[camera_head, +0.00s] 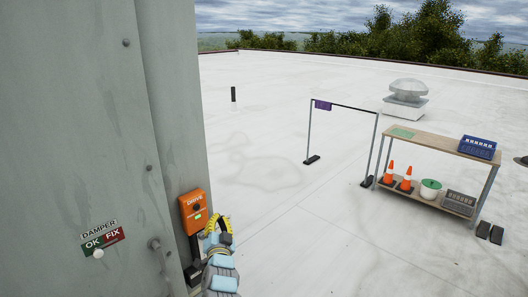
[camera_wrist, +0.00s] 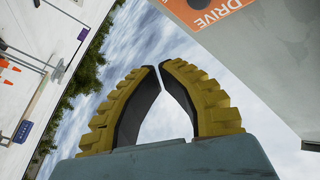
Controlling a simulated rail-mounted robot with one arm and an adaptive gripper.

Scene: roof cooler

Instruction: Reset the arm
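My gripper (camera_head: 219,222) has yellow ribbed fingers. In the head view it is just right of the orange DRIVE box (camera_head: 194,211), near the corner of the grey cabinet (camera_head: 95,140). In the wrist view, the two fingertips (camera_wrist: 159,67) of my gripper meet or nearly meet, with only sky between the curved fingers, so it is shut and empty. The DRIVE box shows at the top of the wrist view (camera_wrist: 207,9), apart from the fingers. My blue-grey arm rises from the lower edge of the head view.
The cabinet carries a DAMPER OK/FIX sign (camera_head: 102,239) with a white knob, and a handle (camera_head: 160,258). A bench (camera_head: 430,142) with a blue crate (camera_head: 477,147), orange cones and a bucket (camera_head: 430,188) stands far right. A thin rail frame (camera_head: 345,106) stands beside it. The white roof between is clear.

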